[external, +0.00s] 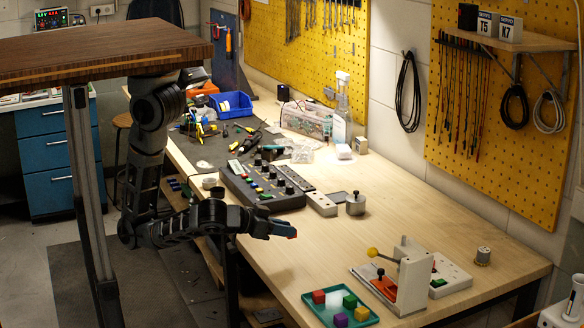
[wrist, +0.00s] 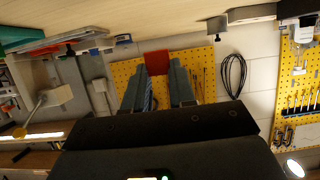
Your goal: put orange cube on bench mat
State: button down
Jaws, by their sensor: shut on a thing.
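My gripper (external: 283,230) is out over the front edge of the wooden bench, to the right of the control panel. Its two fingers (wrist: 158,82) are shut on the orange cube (wrist: 157,62), which looks dark red in the wrist view. Only a small reddish part of the cube (external: 291,233) shows at the fingertips in the external view. The cube is held up, clear of the bench top. The dark grey bench mat (external: 208,153) lies at the far left part of the bench, partly covered by tools and the panel.
A teal tray (external: 314,309) with several coloured cubes stands at the front right. A lever fixture (external: 405,275) is beside it. The control panel (external: 262,186) and a white block (external: 321,204) stand behind my gripper. The middle of the bench (external: 420,220) is clear.

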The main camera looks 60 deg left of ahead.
aim_at(290, 254)
jog(key=w+a+f, duration=0.2)
jog(key=w+a, duration=0.1)
jog(key=shift+w+f, duration=0.1)
jog(key=shift+f, duration=0.2)
jog(key=shift+f+p, duration=0.4)
jog(key=shift+f, duration=1.65)
jog(key=shift+f, duration=0.2)
jog(key=c, duration=0.9)
grip_release()
jog(key=shift+r, duration=0.1)
jog(key=shift+c, duration=0.2)
